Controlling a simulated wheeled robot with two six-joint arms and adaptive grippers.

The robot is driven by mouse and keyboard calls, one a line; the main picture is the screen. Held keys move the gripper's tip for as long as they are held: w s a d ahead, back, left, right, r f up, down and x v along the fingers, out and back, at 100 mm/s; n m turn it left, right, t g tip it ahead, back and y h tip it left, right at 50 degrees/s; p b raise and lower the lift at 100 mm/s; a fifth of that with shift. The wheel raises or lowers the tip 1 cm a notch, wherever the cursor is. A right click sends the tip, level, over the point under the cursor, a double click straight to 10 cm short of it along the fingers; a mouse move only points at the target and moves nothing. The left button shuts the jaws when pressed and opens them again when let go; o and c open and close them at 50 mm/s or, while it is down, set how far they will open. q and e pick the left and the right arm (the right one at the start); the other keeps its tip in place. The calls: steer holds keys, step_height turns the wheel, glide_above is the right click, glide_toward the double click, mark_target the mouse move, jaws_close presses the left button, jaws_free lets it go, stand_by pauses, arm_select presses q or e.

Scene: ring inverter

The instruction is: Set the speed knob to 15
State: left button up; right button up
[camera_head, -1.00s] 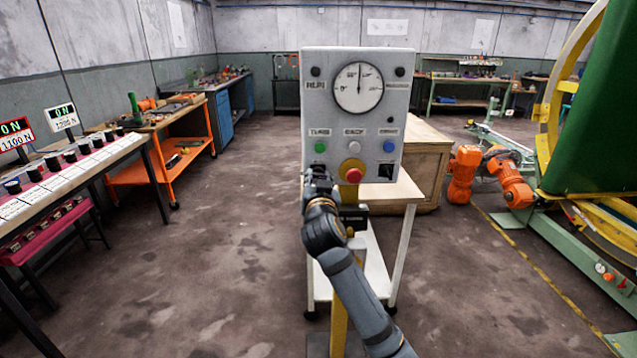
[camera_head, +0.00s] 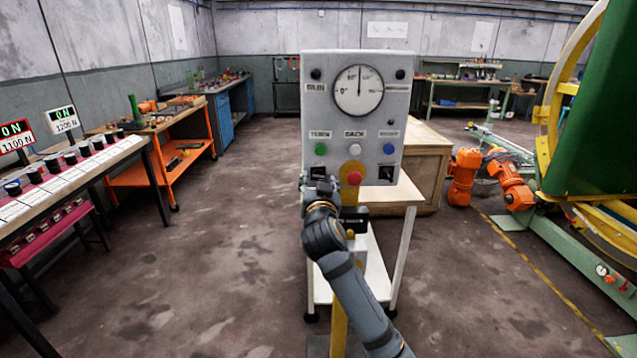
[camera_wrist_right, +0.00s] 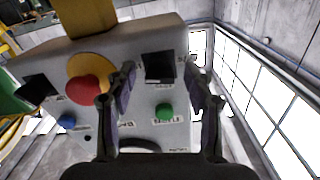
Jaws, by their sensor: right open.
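The grey control panel (camera_head: 336,112) stands upright in the middle of the head view. Two black square fittings sit low on its face, a left one (camera_head: 318,173) and a right one (camera_head: 386,173). I cannot tell which is the speed knob or read a setting. My right gripper (camera_head: 320,184) is just below the left fitting in the head view. In the right wrist view, the panel appears upside down and the open, empty fingers of my right gripper (camera_wrist_right: 160,86) lie either side of that black fitting (camera_wrist_right: 160,66), seemingly apart from it. My left gripper is out of view.
A red button (camera_head: 354,178) on yellow sits close to the right of the gripper; it also shows in the right wrist view (camera_wrist_right: 88,91). Green (camera_head: 320,149), white (camera_head: 355,150) and blue (camera_head: 389,148) buttons lie above, under a dial (camera_head: 359,91).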

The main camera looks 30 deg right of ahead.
steer(key=v, duration=0.7)
steer(key=shift+s+a, duration=0.1)
